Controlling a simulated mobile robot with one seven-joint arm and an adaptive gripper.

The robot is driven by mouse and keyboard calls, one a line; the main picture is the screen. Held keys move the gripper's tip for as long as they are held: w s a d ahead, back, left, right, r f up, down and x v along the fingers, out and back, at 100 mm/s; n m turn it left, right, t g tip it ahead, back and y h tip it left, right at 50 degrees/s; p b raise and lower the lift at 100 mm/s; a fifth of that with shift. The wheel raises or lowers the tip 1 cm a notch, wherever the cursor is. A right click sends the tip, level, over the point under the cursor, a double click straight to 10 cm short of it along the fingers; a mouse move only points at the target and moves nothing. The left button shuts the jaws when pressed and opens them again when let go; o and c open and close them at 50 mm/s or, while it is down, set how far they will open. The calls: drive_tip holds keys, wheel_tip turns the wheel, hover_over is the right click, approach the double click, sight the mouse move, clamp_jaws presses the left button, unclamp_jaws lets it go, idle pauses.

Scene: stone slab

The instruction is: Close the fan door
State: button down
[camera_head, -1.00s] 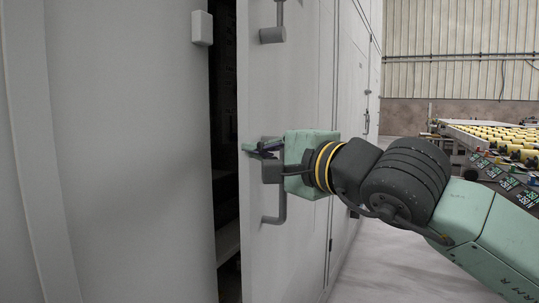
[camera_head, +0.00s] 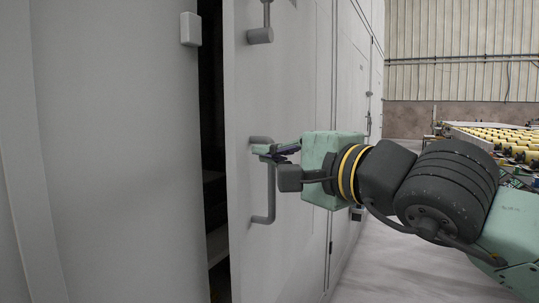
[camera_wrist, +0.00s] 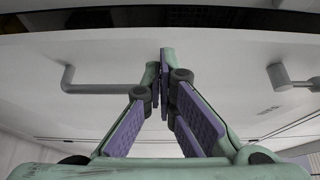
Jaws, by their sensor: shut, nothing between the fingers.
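The grey fan door (camera_head: 290,95) stands ajar, with a narrow dark gap (camera_head: 212,150) between its left edge and the fixed grey panel. The door's lower handle (camera_head: 269,195) is a grey bar on its face, also seen left of the fingers in the wrist view (camera_wrist: 105,88). My gripper (camera_head: 262,152) is shut and empty, its fingertips by the top of this handle, in front of the door. Whether they touch the door or handle I cannot tell. In the wrist view the fingers (camera_wrist: 164,58) meet and point at the door face. The upper handle (camera_head: 261,34) is above the gripper.
The fixed grey panel (camera_head: 110,150) with a small white block (camera_head: 190,29) fills the left. More cabinet wall continues behind the door. A conveyor with yellow rollers (camera_head: 490,138) stands at the right. Pale floor (camera_head: 375,265) is open below my arm.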

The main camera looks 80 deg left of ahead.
drive_tip(key=s+d, duration=0.3)
drive_tip(key=d, duration=0.3)
drive_tip(key=w+r+m+p, duration=0.2)
drive_tip(key=w+r+m, duration=0.1)
drive_tip(key=m+g+h+p, duration=0.6)
drive_tip(key=m+g+p, duration=0.1)
drive_tip(key=m+g, duration=0.15)
approach(242, 148)
drive_tip(key=shift+t, duration=0.45)
drive_tip(key=x, duration=0.2)
drive_tip(key=p+x, duration=0.1)
drive_tip(key=x, duration=0.1)
drive_tip(key=p+x, duration=0.1)
drive_tip(key=x, duration=0.2)
drive_tip(key=shift+s+d+r, duration=0.15)
drive_tip(key=shift+d+r, duration=0.05)
drive_tip(key=shift+r, duration=0.2)
drive_tip(key=x, duration=0.8)
drive_tip(key=shift+a+p, duration=0.15)
drive_tip(key=shift+p, duration=0.3)
drive_tip(key=shift+s, duration=0.1)
